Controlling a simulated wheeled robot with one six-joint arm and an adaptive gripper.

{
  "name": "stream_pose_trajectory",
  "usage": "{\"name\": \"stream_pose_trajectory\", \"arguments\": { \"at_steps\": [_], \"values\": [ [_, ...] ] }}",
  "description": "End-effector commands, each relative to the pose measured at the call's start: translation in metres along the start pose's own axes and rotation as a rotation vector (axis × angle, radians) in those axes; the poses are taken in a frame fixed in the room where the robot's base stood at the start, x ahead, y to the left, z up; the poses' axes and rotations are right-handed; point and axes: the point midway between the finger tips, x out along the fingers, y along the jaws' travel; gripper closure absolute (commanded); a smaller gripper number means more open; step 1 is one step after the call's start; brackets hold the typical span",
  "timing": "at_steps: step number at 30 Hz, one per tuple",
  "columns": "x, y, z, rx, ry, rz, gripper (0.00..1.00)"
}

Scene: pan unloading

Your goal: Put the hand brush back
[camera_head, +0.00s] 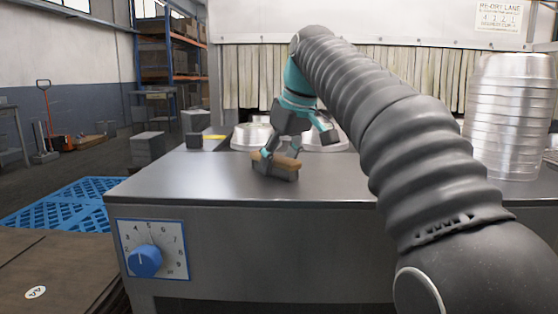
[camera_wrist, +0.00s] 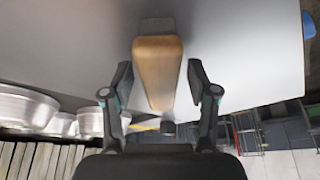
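The hand brush (camera_head: 287,167) has a tan wooden top over a grey lower part and appears to rest on the metal counter top (camera_head: 200,178). In the wrist view the brush (camera_wrist: 158,75) lies lengthwise between the fingers, its grey end pointing up the picture. My gripper (camera_head: 294,150) is over the brush, with one finger near its left end in the head view. In the wrist view my gripper (camera_wrist: 159,70) is open, and a narrow gap shows on each side of the brush. The brush's far side is hidden.
Shiny round pans (camera_head: 250,136) stand behind my gripper, with a tall pan stack (camera_head: 507,115) at the right. A small dark block with a yellow strip (camera_head: 214,137) lies at the back left. A blue dial (camera_head: 145,261) is on the counter front. The counter's left part is clear.

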Motion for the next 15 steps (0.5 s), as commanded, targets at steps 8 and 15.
{"name": "stream_pose_trajectory", "arguments": {
  "at_steps": [8, 15],
  "values": [
    [-0.004, 0.0, -0.002, 0.0, 0.0, 0.0, 0.41],
    [-0.042, 0.0, -0.003, 0.0, 0.002, 0.001, 0.41]
  ]
}}
